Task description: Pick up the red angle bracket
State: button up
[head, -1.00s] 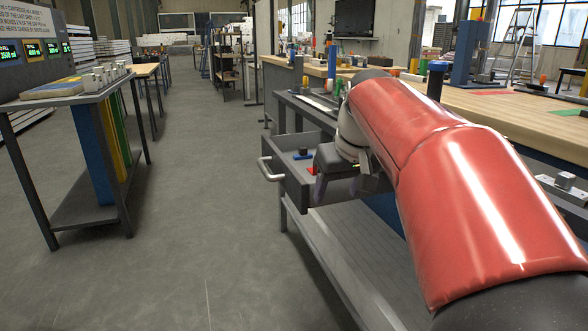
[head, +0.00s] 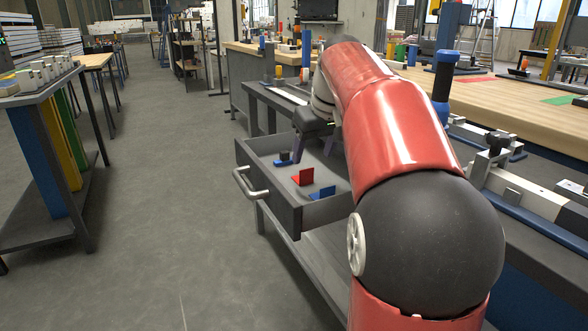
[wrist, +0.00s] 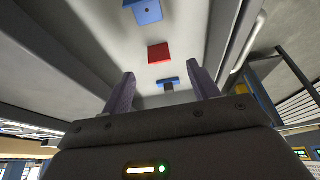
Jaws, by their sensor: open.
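The red angle bracket (head: 303,177) lies in the open grey drawer (head: 270,200), with one flange standing up. It also shows in the wrist view (wrist: 158,53), beyond my fingertips and roughly in line with the gap between them. My gripper (head: 313,148) is open and empty, over the back part of the drawer, behind the bracket and apart from it. In the wrist view its two fingers (wrist: 161,70) stand well apart. A blue bracket (head: 322,193) lies on the near side of the red one. A blue and dark piece (head: 284,158) lies farther back.
The drawer sticks out from a grey workbench (head: 270,97). A blue-sided table (head: 45,95) stands at the left, with open floor between.

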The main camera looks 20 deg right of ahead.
aim_at(307, 171)
jog(key=shift+w+f, duration=0.45)
jog(key=shift+w, duration=0.15)
jog(key=b+x, duration=0.1)
jog(key=x, duration=0.5)
jog(key=shift+w+d+f, duration=0.15)
jog(key=shift+w+f, duration=0.05)
jog(key=shift+f, duration=0.15)
jog(key=c, duration=1.1)
